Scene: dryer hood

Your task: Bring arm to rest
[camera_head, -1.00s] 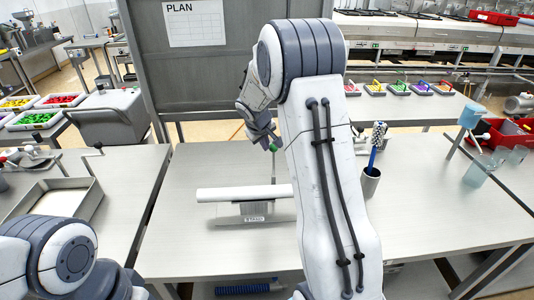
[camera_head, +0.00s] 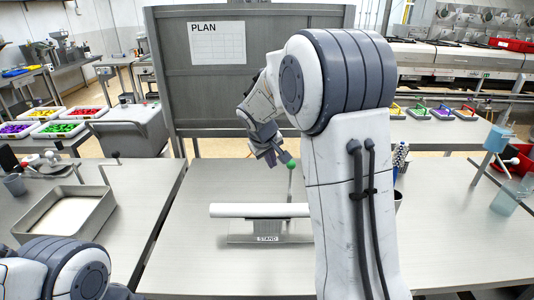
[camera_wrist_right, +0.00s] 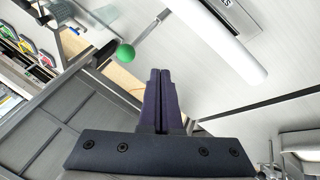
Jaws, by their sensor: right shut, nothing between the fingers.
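My right arm (camera_head: 350,190) rises up the middle of the head view and bends over at the top. Its gripper (camera_head: 284,160) hangs above the back of the middle table, close to a green ball-ended lever (camera_head: 291,164). In the right wrist view the fingers (camera_wrist_right: 160,75) are together with nothing between them; the green ball (camera_wrist_right: 125,53) is beside them, apart in that view. A white roller (camera_head: 260,210) lies over a stand labelled STAND (camera_head: 266,239). My left arm (camera_head: 70,270) shows at the lower left; its gripper is out of view.
A metal tray (camera_head: 107,212) with white content sits on the left table. A grey board (camera_head: 270,75) with a PLAN sheet (camera_head: 217,43) stands behind the middle table. A cup and brush are partly hidden behind my right arm. The front of the middle table is clear.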

